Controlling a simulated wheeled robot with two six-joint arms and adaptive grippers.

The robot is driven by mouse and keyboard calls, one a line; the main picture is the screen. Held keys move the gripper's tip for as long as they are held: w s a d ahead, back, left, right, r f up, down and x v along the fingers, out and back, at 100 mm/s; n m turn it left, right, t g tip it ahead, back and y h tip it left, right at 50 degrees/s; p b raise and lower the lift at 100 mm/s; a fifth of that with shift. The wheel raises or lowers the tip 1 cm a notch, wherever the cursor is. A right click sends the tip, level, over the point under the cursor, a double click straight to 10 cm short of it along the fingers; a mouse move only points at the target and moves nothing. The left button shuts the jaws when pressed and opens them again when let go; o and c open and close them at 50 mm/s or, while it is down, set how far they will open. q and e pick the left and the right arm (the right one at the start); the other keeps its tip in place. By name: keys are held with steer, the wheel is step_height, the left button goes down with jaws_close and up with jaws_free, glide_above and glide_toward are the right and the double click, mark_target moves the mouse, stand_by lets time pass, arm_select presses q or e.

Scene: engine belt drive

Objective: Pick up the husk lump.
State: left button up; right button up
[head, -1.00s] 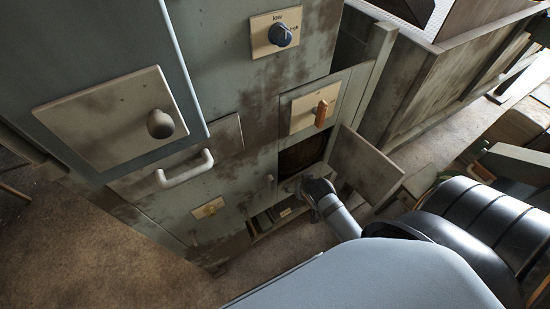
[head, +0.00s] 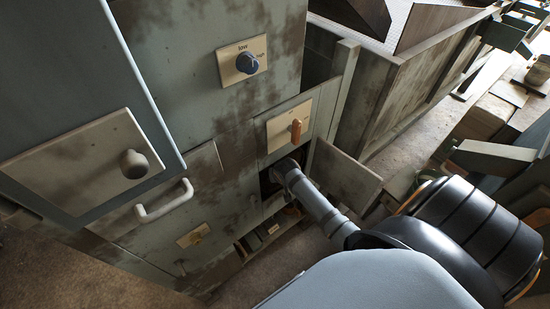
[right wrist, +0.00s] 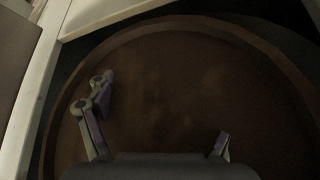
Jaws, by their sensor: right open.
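My right arm reaches through a small open hatch (head: 266,183) in the grey-green cabinet (head: 190,85). Its gripper is hidden inside in the head view. In the right wrist view my right gripper (right wrist: 164,108) is open, its two fingers apart with nothing between them. It faces a dark brown round surface with a raised curved rim (right wrist: 185,24), like the inside of a drum. I cannot make out a separate husk lump; the brown surface shows only faint lighter patches. My left gripper is not in view.
The hatch door (head: 343,177) stands open right of my arm. An orange lever (head: 296,130) is just above the opening. A low open slot (head: 270,232) lies below.

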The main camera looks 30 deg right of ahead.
steer(key=shift+w+f, duration=0.25)
steer(key=shift+f, duration=0.1)
steer(key=shift+r, duration=0.1)
steer(key=shift+c, duration=0.7)
steer(key=c, duration=0.9)
steer(key=shift+r, duration=0.35)
steer(key=s+a, duration=0.1)
steer(key=s, duration=0.4)
steer(key=s+a+b, duration=0.1)
steer(key=s+a, duration=0.1)
steer(key=s, duration=0.4)
steer(key=s+a+b, duration=0.1)
steer(key=s+a, duration=0.1)
steer(key=s, duration=0.4)
steer(key=shift+s+a+r, duration=0.1)
steer(key=shift+a+r, duration=0.15)
steer(key=shift+r, duration=0.15)
